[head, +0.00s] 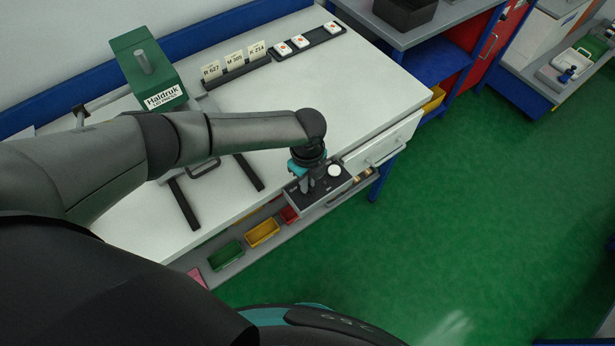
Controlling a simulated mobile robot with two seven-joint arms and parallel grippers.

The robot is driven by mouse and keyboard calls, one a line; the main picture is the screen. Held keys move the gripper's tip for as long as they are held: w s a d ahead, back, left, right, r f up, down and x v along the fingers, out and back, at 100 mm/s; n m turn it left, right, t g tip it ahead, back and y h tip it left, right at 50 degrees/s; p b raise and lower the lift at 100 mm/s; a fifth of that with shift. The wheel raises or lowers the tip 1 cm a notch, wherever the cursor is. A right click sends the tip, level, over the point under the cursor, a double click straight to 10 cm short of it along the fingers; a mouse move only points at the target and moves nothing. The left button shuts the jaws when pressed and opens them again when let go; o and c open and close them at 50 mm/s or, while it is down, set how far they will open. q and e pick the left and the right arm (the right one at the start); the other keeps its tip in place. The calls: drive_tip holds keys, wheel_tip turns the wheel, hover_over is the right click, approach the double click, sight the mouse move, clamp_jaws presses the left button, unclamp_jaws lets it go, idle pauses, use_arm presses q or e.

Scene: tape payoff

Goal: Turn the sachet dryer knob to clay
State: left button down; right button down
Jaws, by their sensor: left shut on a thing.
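A dark control panel (325,188) with a light grey edge sits at the front edge of the white bench. A round white knob or button (334,170) stands on it, on the right. My left arm reaches in from the left, and my left gripper (306,186) points down at the panel's left part, beside the white piece. It is shut on a small knob there, which the fingers and wrist mostly hide. The knob's setting and any label such as clay cannot be read. My right gripper is not in view.
A green Haldruk machine (146,68) stands at the back left of the white bench (350,90). Label cards (234,62) and a dark tray (308,41) lie behind. The green floor is clear.

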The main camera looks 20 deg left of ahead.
use_arm(q)
drive_tip(key=n+p, duration=0.2)
drive_tip(key=n, duration=0.2)
drive_tip(key=shift+r+n, duration=0.1)
drive_tip(key=shift+n, duration=0.2)
drive_tip(key=shift+a+n+p, duration=0.1)
drive_tip(key=shift+n+p, duration=0.35)
drive_tip(key=shift+n, duration=0.95)
drive_tip(key=c, duration=0.9)
unclamp_jaws()
drive_tip(key=shift+r, duration=0.5)
wheel_tip(320, 180, up, 14)
drive_tip(key=p, duration=0.2)
drive_tip(key=shift+p, duration=0.35)
